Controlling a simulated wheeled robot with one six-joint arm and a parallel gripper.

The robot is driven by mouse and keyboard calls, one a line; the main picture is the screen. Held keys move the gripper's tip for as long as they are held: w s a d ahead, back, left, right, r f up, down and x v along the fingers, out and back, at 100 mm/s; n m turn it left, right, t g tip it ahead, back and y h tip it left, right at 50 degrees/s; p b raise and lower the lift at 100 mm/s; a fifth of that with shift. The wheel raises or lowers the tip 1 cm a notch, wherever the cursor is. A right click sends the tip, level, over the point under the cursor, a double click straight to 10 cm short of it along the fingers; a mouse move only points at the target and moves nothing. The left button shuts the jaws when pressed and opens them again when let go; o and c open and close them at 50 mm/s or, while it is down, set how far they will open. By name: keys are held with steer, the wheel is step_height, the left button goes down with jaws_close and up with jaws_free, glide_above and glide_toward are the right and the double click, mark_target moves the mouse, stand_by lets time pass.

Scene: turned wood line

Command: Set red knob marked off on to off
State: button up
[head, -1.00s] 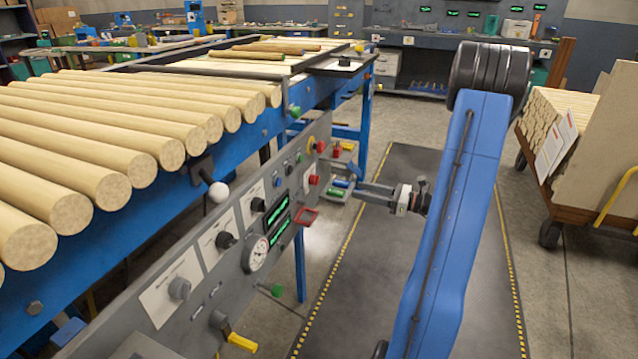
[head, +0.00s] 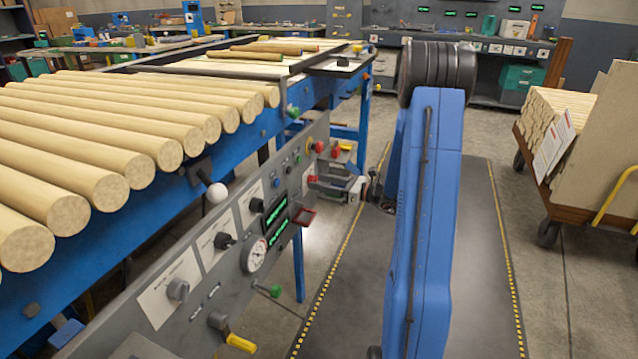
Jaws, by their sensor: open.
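On the grey control panel (head: 215,262), a small red knob (head: 311,179) shows at the far end, below a red button on a yellow base (head: 318,147). Its off/on marking is too small to read, and I cannot tell which way it points. My gripper (head: 322,184) is open, with its fingers pointing left at the panel. The fingertips are at or right beside the red knob and partly cover it. I cannot tell whether they touch it or stand around it.
Wooden rods (head: 100,140) lie above. The dark floor mat (head: 480,260) is clear; a loaded cart (head: 550,215) stands right.

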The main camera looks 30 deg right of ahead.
steer(key=shift+w+a, duration=0.3)
steer(key=shift+w, duration=0.05)
steer(key=c, duration=1.1)
steer(key=shift+o, duration=0.2)
steer(key=shift+n, duration=8.9)
steer(key=shift+f, duration=0.1)
